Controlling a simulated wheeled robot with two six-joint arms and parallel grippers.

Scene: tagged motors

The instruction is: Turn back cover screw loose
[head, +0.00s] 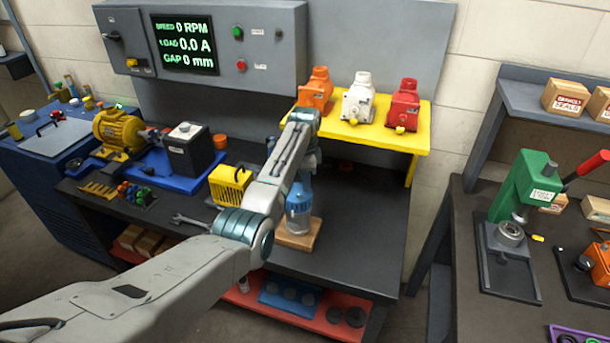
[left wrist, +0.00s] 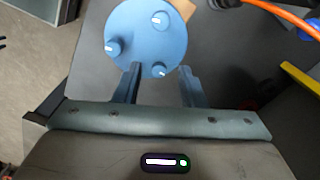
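A blue motor (head: 299,205) stands upright on a wooden block (head: 298,238) on the dark bench, partly behind my left arm. In the left wrist view its round blue cover (left wrist: 140,35) carries three blue knob-like screws with white marks: one at upper right (left wrist: 160,20), one at left (left wrist: 113,47) and one at the bottom (left wrist: 158,71). My left gripper (left wrist: 160,68) is open, its fingers apart on either side of the bottom screw. Contact with that screw cannot be told. In the head view the fingertips are largely hidden behind the arm. My right gripper does not show.
A yellow shelf (head: 420,130) with orange, white and red motors stands behind. A yellow motor (head: 117,131), black box (head: 190,151), yellow slotted box (head: 229,186) and wrench (head: 190,221) lie left. The front right bench is clear. A green press (head: 525,185) is on another table.

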